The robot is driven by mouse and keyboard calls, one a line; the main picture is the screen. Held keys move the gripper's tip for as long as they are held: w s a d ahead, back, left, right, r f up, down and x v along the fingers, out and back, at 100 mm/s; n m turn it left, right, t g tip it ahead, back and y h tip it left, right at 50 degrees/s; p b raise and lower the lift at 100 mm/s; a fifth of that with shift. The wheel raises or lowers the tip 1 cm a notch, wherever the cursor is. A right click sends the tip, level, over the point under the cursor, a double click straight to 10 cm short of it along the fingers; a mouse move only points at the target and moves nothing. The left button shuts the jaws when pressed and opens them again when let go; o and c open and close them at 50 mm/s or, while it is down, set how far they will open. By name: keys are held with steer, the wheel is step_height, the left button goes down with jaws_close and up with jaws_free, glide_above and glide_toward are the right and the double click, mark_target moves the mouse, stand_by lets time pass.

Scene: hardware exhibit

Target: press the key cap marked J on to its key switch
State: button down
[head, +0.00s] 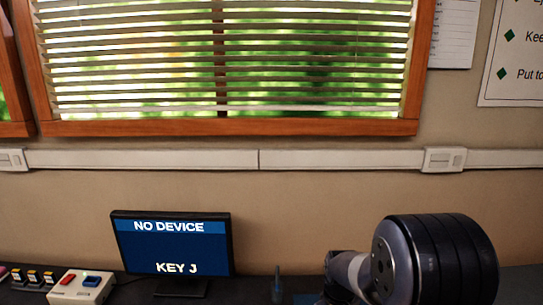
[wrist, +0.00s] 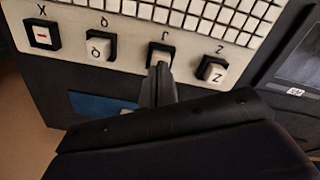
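In the wrist view the key panel (wrist: 130,22) appears upside down. The J cap (wrist: 159,50) is a white cap sitting in a black frame below the printed J; how deep it sits I cannot tell. My gripper (wrist: 160,67) has its dark fingers together, with the tips at the near edge of the J cap, touching or nearly so. The fingers hide part of the cap, and I see nothing held between them. In the head view the monitor (head: 172,243) reads "NO DEVICE" and "KEY J".
Q cap (wrist: 98,48) and Z cap (wrist: 213,71) flank J. The X position (wrist: 42,36) shows a white square with a red mark. A blue patch (wrist: 95,103) lies nearby. A button box (head: 80,286) stands left of the monitor.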

steer(key=shift+r+p, duration=1.95)
steer(key=shift+r, duration=0.85)
steer(key=shift+f, duration=0.15)
